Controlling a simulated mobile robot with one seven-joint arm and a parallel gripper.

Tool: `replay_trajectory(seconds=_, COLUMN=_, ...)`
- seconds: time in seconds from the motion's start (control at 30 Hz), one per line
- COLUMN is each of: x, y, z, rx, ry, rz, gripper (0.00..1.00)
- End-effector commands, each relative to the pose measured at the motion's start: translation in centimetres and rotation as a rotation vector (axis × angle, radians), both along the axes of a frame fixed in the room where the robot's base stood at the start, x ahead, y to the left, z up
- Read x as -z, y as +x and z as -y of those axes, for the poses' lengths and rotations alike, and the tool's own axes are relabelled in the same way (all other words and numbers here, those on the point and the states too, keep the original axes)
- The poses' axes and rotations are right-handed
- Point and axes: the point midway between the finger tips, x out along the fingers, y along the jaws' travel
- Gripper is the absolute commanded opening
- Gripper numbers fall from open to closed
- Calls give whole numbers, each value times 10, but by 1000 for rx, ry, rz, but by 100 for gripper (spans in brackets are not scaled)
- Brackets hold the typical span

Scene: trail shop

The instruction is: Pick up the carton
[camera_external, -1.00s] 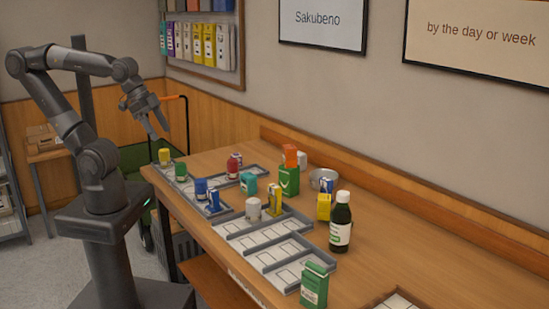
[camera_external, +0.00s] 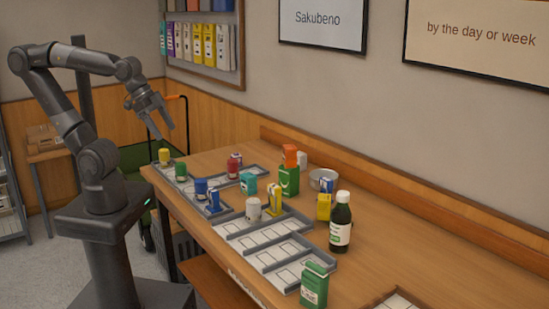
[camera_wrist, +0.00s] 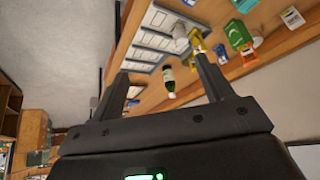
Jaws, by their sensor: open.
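A green and white carton (camera_external: 314,286) stands upright at the front edge of the wooden table. Another green carton (camera_external: 288,180) stands farther back, with an orange item (camera_external: 290,156) at its top; a green box (camera_wrist: 238,36) also shows in the wrist view. I cannot tell which carton is meant. My gripper (camera_external: 164,133) is open and empty, raised above the far left end of the table, well away from both cartons. In the wrist view its two fingers (camera_wrist: 162,78) are spread apart with nothing held between them.
A dark bottle (camera_external: 341,223) stands right of the grey divided trays (camera_external: 262,237). The right part of the table is mostly clear.

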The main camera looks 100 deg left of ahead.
Motion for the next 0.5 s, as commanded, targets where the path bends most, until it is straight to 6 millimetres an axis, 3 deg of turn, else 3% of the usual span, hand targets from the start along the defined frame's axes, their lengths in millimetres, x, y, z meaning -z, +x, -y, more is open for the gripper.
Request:
replay_trajectory(seconds=0.3, x=-1, y=101, z=-35, rx=304, ry=234, rz=100, gripper=73)
replay_trajectory(seconds=0.5, x=8, y=169, z=-60, rx=513, ry=450, rz=154, gripper=73)
